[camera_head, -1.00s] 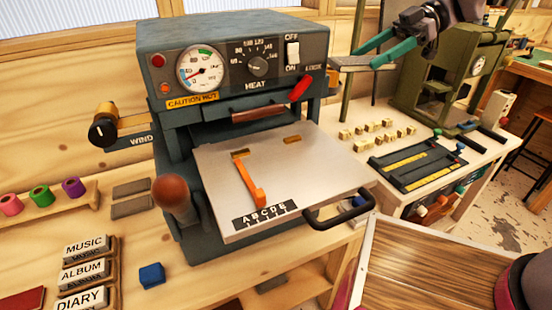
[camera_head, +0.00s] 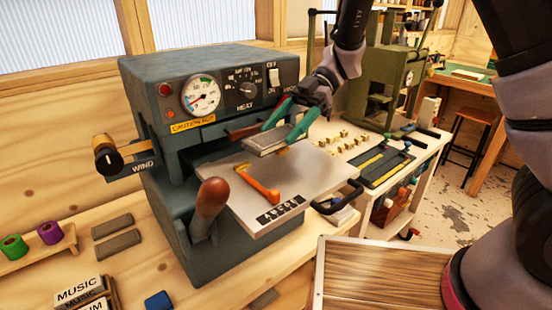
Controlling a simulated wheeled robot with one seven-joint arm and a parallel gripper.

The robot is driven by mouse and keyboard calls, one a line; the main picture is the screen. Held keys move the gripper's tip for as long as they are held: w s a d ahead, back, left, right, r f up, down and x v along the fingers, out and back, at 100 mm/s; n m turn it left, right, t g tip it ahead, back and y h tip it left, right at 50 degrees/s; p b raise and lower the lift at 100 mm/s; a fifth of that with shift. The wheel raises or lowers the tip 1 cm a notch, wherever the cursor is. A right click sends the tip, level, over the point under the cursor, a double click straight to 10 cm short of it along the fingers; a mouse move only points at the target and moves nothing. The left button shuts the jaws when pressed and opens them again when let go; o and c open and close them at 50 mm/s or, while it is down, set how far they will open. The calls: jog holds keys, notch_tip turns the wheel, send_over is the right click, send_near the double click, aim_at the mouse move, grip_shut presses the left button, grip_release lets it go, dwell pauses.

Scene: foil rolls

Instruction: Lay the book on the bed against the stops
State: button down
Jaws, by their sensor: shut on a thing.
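My gripper (camera_head: 284,122) has green fingers and is shut on a thin grey book (camera_head: 271,140). It holds the book flat, near the back right of the bed and apparently just above it. The bed (camera_head: 232,176) is a pale metal plate pulled out from the dark blue-green press (camera_head: 184,135). An orange angled stop (camera_head: 256,184) stands out on the bed, left of and in front of the book.
A brown-knobbed lever (camera_head: 211,199) rises at the bed's left front. A black handle loop (camera_head: 340,199) juts from its right edge. Small brass type (camera_head: 345,139) and a dark composing tray (camera_head: 378,160) lie on the pale bench to the right. A CAUTION HOT label marks the press.

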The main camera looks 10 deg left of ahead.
aim_at(283, 163)
jog(key=shift+f, duration=2.9)
jog(key=shift+f, duration=0.15)
grip_release()
